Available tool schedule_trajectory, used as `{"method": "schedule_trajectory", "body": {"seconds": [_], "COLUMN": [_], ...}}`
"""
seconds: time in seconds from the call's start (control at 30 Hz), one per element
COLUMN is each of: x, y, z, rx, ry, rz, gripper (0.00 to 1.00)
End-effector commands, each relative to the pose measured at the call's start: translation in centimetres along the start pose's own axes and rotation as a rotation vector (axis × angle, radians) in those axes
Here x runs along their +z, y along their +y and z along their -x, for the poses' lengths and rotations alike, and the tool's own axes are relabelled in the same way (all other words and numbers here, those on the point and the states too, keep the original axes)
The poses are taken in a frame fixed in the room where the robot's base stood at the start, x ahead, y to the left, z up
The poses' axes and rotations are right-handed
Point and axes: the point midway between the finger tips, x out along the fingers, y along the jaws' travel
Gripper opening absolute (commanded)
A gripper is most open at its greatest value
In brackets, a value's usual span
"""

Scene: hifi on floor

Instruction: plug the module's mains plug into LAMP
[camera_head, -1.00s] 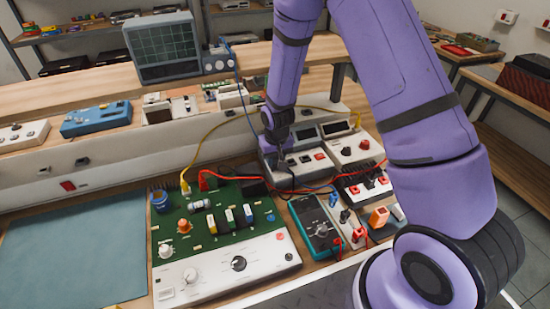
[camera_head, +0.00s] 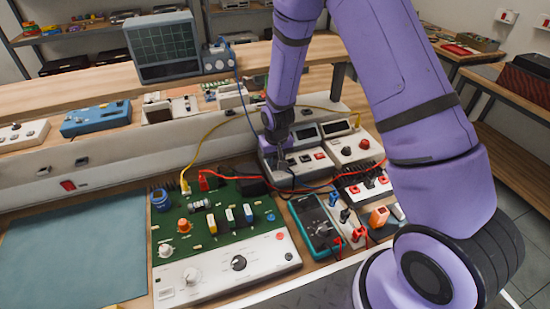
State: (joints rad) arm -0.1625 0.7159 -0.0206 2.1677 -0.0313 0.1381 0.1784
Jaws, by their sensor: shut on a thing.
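The module (camera_head: 222,265), a green circuit board with a white knob panel at its front, lies on the bench at the lower middle. My gripper (camera_head: 281,163) is behind it to the right, low over a white bench unit with displays. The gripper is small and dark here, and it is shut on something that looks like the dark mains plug. The plug is mostly hidden by the gripper and too small to make out. I cannot read a LAMP label or pick out that socket. A white strip with sockets and a red switch (camera_head: 68,185) runs along the back of the bench.
A blue multimeter (camera_head: 316,226) and small coloured connectors stand right of the module. Red and yellow cables (camera_head: 208,148) cross near my gripper. A white unit with red and black knobs (camera_head: 354,152) stands close on its right. The blue-grey mat (camera_head: 72,245) at left is clear.

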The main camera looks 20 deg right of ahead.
Motion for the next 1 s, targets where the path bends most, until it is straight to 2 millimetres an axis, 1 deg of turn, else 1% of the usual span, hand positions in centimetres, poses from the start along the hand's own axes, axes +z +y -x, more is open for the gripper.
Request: {"method": "schedule_trajectory", "body": {"seconds": [0.47, 0.5, 0.57, 0.6, 0.87, 1.0], "x": [0.01, 0.01, 0.01, 0.01, 0.01, -0.06], "y": [0.0, 0.0, 0.0, 0.0, 0.0, -0.01], "z": [-0.1, -0.1, -0.1, -0.1, -0.08, 0.54], "rx": [0.0, 0.0, 0.0, 0.0, 0.0, 0.0], "ry": [0.0, 0.0, 0.0, 0.0, 0.0, 0.002], "rz": [0.0, 0.0, 0.0, 0.0, 0.0, 0.0], "gripper": [0.1, 0.37, 0.51, 0.6, 0.6, 0.6]}}
